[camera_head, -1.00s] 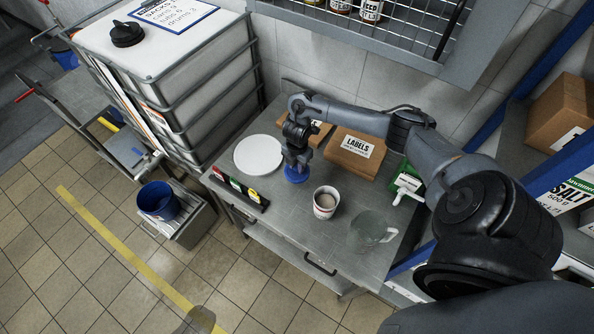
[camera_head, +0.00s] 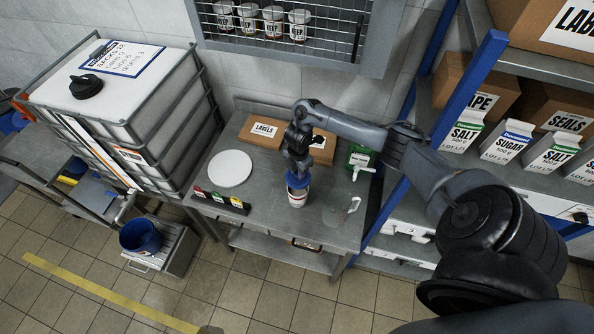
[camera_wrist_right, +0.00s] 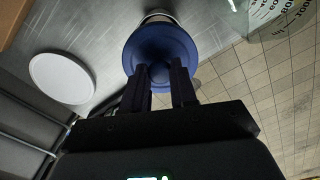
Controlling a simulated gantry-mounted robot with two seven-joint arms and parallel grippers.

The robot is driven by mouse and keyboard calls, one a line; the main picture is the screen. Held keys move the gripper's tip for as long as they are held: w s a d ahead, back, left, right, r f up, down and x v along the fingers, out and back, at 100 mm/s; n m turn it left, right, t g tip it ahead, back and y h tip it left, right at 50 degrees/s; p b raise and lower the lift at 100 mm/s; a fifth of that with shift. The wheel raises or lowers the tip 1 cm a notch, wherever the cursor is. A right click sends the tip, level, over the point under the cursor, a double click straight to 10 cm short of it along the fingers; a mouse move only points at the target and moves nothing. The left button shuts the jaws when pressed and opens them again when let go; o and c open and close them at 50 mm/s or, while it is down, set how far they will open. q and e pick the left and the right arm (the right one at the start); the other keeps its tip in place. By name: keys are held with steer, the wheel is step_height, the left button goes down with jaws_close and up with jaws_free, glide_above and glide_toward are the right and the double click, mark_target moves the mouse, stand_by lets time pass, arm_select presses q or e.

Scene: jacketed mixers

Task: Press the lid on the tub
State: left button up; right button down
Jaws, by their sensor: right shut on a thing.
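The blue lid (camera_head: 294,181) is held by my right gripper (camera_head: 297,172), whose fingers are shut on its top. The tub (camera_head: 297,198), white with dark red bands, stands upright on the grey bench below the lid. In the head view the lid covers the tub's mouth; I cannot tell if they touch. In the right wrist view the lid (camera_wrist_right: 162,50) sits at the tips of my right gripper (camera_wrist_right: 160,76), and a pale edge of the tub (camera_wrist_right: 157,17) shows beyond it. The rest of the tub is hidden there. My left gripper is not in view.
A white plate (camera_head: 230,168) lies left of the tub and a clear jug (camera_head: 340,210) stands to its right. A rack with coloured blocks (camera_head: 221,201) is at the front left.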

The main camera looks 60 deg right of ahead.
steer(key=shift+d+f+b, duration=0.15)
steer(key=shift+f+b, duration=0.85)
steer(key=shift+b, duration=0.05)
step_height(320, 180, down, 2)
steer(key=shift+f+b, duration=0.1)
steer(key=shift+b, duration=1)
steer(key=shift+f+b, duration=0.7)
steer(key=shift+f, duration=0.3)
steer(key=shift+p, duration=0.35)
steer(key=shift+f, duration=0.15)
stand_by(0.7)
